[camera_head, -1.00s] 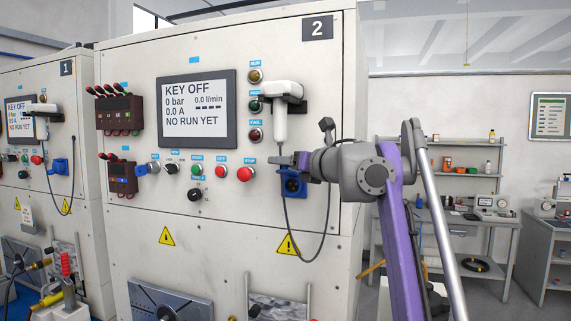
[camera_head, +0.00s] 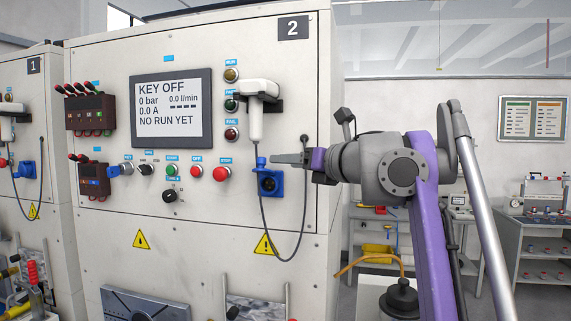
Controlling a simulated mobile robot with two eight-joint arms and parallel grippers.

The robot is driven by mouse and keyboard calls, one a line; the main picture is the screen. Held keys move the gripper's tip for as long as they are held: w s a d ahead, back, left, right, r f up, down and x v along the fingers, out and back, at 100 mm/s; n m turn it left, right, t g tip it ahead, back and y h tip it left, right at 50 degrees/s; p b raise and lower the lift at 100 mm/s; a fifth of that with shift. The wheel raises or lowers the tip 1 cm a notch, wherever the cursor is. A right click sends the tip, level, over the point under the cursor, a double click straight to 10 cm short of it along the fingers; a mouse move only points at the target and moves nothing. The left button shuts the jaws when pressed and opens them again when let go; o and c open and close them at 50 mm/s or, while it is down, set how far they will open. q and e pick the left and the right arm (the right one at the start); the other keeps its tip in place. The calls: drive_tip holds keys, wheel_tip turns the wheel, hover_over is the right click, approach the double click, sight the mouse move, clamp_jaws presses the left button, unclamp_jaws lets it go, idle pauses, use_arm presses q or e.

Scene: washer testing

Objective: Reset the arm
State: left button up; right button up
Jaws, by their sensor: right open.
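My right arm comes in from the lower right in purple and grey. Its gripper (camera_head: 280,160) is open and points left, in front of the panel of machine 2 (camera_head: 104,225). The fingertips are just above the blue socket (camera_head: 269,183) and below the white handheld scanner (camera_head: 256,122) in its dark holder. I see nothing held between the fingers. My left gripper does not show.
The panel carries a screen (camera_head: 171,107) reading KEY OFF, a red stop button (camera_head: 221,174) and a hanging cable (camera_head: 304,205). Machine 1 (camera_head: 36,118) stands at the left. A workbench (camera_head: 532,241) stands at the back right.

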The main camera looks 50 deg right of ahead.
drive_tip(key=shift+w, duration=0.15)
drive_tip(key=w+a+f+m+h, duration=0.1)
drive_tip(key=w+f+m+h, duration=0.45)
drive_tip(key=m, duration=0.65)
drive_tip(key=a+f+m+g, duration=0.25)
drive_tip(key=f+m, duration=0.25)
drive_tip(key=f, duration=0.4)
drive_tip(key=a+f+m+g, duration=0.1)
drive_tip(key=a+f+m, duration=0.3)
drive_tip(key=f+m, duration=0.3)
drive_tip(key=s+a+f+m+g+y, duration=0.2)
drive_tip(key=s+a+f, duration=0.3)
drive_tip(key=f, duration=0.8)
drive_tip(key=s+a+f+m+g+y, duration=0.3)
drive_tip(key=s+a+f, duration=0.3)
drive_tip(key=a+f, duration=0.5)
drive_tip(key=s+a+f+m+g+y, duration=0.2)
drive_tip(key=s+a+f, duration=0.4)
drive_tip(key=f, duration=0.9)
drive_tip(key=shift+a+m+y, duration=0.3)
drive_tip(key=shift+a+y, duration=0.25)
drive_tip(key=shift+a, duration=0.55)
drive_tip(key=shift+f+g, duration=0.1)
drive_tip(key=shift+g, duration=0.15)
